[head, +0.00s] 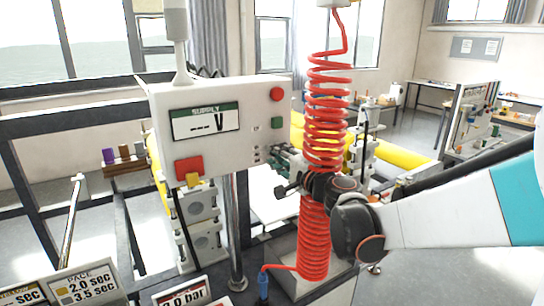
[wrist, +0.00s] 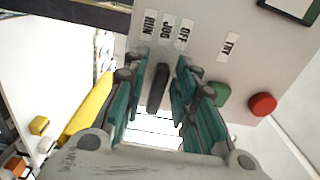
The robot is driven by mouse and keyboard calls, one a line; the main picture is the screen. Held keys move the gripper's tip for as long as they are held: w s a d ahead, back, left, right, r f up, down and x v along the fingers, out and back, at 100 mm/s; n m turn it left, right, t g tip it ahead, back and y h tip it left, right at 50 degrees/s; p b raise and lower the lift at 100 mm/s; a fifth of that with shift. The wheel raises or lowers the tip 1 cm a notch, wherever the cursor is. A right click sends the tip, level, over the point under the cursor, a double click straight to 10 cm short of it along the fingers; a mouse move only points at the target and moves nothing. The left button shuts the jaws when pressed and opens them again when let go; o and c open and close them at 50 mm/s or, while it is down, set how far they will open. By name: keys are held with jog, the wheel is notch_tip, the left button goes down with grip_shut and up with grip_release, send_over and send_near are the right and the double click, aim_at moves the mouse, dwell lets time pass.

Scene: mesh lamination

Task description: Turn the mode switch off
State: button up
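The mode switch (wrist: 157,90) is a black elongated knob on the light grey control box (head: 225,150). In the wrist view it stands between my gripper's (wrist: 156,84) teal-sided fingers. The fingers are open, one on each side, with a narrow gap to the knob visible. Labels RUN, JOG and OFF (wrist: 184,36) run above it. The knob's upper end tilts slightly right, roughly toward JOG; its exact setting is hard to tell. In the head view my gripper (head: 283,177) is partly hidden by the red coil, and I cannot make out the switch.
A green button (wrist: 219,94) and a red button (wrist: 262,104) sit right of my fingers in the wrist view. A red coiled hose (head: 326,100) hangs in front of my gripper in the head view. Yellow rollers (head: 405,158) lie behind the box.

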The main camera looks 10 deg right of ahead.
dwell(0.3)
jog(key=v, duration=0.7)
jog(key=shift+s, duration=0.3)
jog(key=shift+r, duration=0.1)
